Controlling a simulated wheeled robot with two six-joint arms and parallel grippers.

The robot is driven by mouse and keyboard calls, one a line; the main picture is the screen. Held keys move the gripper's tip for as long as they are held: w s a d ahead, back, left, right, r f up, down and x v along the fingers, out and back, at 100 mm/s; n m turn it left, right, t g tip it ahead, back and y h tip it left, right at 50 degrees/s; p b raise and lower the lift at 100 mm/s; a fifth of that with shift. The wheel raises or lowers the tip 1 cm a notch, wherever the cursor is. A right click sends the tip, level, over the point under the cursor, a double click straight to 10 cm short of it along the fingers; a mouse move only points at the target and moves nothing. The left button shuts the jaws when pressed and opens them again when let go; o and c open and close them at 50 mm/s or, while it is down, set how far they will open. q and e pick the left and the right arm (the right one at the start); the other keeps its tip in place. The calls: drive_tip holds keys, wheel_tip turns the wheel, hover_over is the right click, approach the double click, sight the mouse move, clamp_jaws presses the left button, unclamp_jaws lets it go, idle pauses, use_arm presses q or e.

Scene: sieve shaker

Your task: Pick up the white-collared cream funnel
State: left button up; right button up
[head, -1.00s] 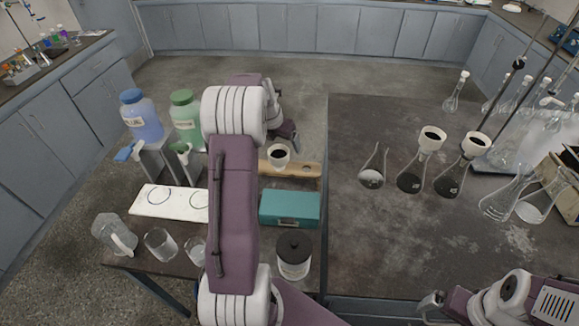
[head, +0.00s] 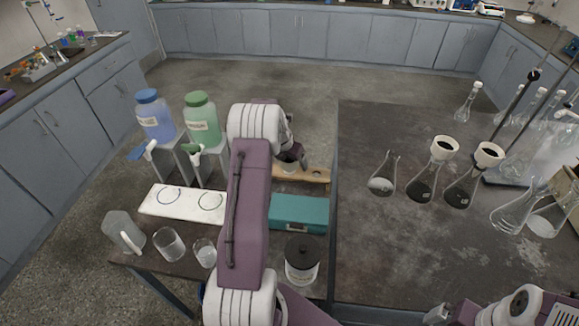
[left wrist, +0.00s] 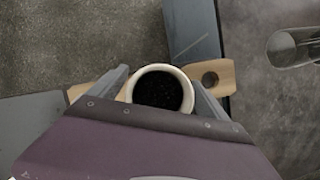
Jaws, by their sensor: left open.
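A cream funnel (left wrist: 160,90) with a pale rim and dark inside sits in a wooden holder (left wrist: 222,76). In the head view, this funnel (head: 289,166) is partly covered by my left gripper (head: 292,152). In the left wrist view, my left gripper (left wrist: 160,76) is open, with one finger on each side of the funnel; whether they touch it I cannot tell. Two similar funnels, one (head: 444,149) and another (head: 489,155), sit on flasks on the dark table. My right gripper (head: 437,315) is at the bottom right, its fingers unclear.
A teal box (head: 299,214) and a black-lidded jar (head: 302,262) stand in front of the holder. A blue bottle (head: 155,117) and a green bottle (head: 202,122) stand on the left. Glass flasks, including one (head: 384,180), crowd the dark table (head: 400,270).

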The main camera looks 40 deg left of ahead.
use_arm(q)
drive_tip(key=c, duration=1.5)
drive_tip(key=shift+r, duration=0.1)
drive_tip(key=shift+r, duration=0.3)
drive_tip(key=r, duration=0.2)
drive_tip(key=d+r, duration=0.1)
drive_tip(key=r, duration=0.1)
drive_tip(key=shift+d, duration=0.1)
drive_tip(key=s+d+r, duration=0.1)
drive_tip(key=d+r, duration=0.5)
drive_tip(key=d, duration=0.4)
drive_tip(key=shift+d+r, duration=0.15)
drive_tip(key=shift+d, duration=0.1)
